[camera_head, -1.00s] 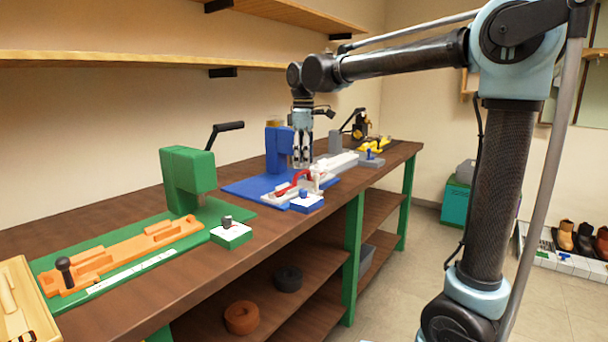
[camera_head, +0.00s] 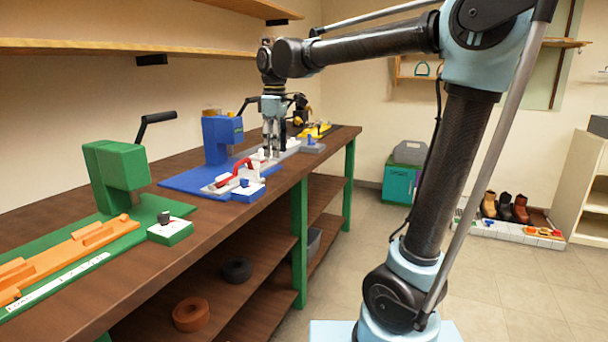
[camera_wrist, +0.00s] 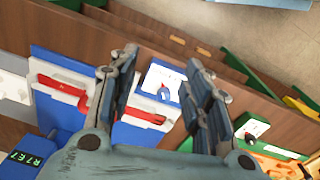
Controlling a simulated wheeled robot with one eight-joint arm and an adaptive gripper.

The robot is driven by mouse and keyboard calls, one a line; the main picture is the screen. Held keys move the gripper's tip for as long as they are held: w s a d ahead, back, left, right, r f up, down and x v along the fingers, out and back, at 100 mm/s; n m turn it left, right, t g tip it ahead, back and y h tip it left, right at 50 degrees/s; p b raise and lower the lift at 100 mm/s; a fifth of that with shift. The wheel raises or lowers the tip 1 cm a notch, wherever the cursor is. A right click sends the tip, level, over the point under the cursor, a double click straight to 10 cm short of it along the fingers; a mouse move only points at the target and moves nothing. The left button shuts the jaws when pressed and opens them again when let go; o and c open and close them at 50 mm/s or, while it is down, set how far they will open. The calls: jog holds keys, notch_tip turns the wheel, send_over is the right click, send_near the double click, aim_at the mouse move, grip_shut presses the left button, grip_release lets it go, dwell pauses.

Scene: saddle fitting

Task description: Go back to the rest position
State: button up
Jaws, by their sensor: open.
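My gripper (camera_head: 272,152) hangs from my arm above the workbench, fingers pointing down, over the blue station with the red clamp lever. The wrist view shows its two fingers (camera_wrist: 160,75) spread apart with nothing between them. Below them in that view are the blue base with a red lever (camera_wrist: 75,95) and a small white-topped block with a blue knob (camera_wrist: 163,82). In the head view the red lever (camera_head: 234,172) lies on the blue station (camera_head: 220,140), and the block with the blue knob (camera_head: 248,191) is beside it. Whether the fingers touch anything is hard to tell.
A green press (camera_head: 116,175) with an orange fixture (camera_head: 75,250) stands nearer on the wooden bench (camera_head: 150,255). A yellow station (camera_head: 318,131) is at the far end. Shelves (camera_head: 110,46) hang on the wall. The floor (camera_head: 500,285) right of the bench is largely clear.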

jog(key=s+d+f+m, duration=0.3)
jog(key=d+f, duration=0.1)
jog(key=d, duration=0.3)
jog(key=s+d+f+m+t, duration=0.1)
jog(key=s+d+f+m, duration=0.15)
jog(key=d, duration=0.45)
jog(key=s+d+f+m, duration=0.2)
jog(key=d+f+m, duration=0.15)
jog(key=d, duration=0.35)
jog(key=s+d+f+m, duration=0.3)
jog(key=s+d+f, duration=0.2)
jog(key=f, duration=0.3)
jog(key=s+d+f+m, duration=0.3)
jog(key=s+d+f, duration=0.2)
jog(key=f, duration=0.3)
jog(key=shift+s+f+t, duration=0.25)
jog(key=shift+s+t, duration=0.15)
jog(key=shift+s, duration=0.2)
jog(key=shift+w+f, duration=0.2)
jog(key=shift+w, duration=0.25)
jog(key=shift+c, duration=0.5)
